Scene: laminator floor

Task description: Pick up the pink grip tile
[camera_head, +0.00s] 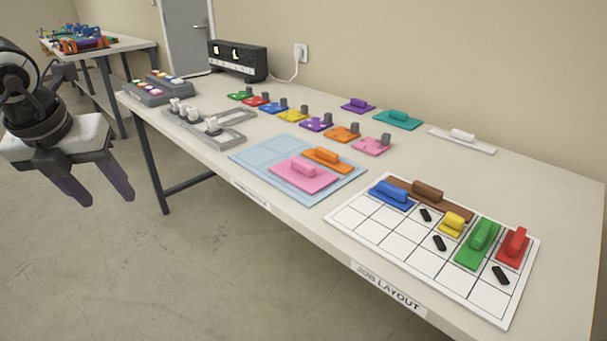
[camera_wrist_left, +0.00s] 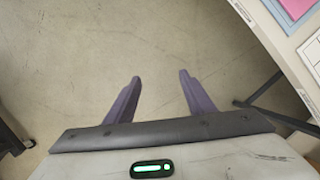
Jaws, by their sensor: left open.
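The pink grip tile (camera_head: 305,174) is a flat pink plate with a raised pink grip. It lies on the light blue mat (camera_head: 252,158) near the table's front edge, beside an orange grip tile (camera_head: 328,158). My left gripper (camera_head: 102,199) is open and empty, off the table at the far left, over the floor. In the left wrist view its two purple fingers (camera_wrist_left: 160,96) are spread with only floor between them. A pink corner (camera_wrist_left: 297,7) on the blue mat shows at that view's top right. My right gripper is not in view.
A gridded job layout board (camera_head: 345,216) with blue, brown, yellow, green and red grip tiles is right of the mat. Behind stand a smaller pink knobbed piece (camera_head: 371,147) and other colored ones. A grey frame (camera_head: 190,128) lies left of the mat.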

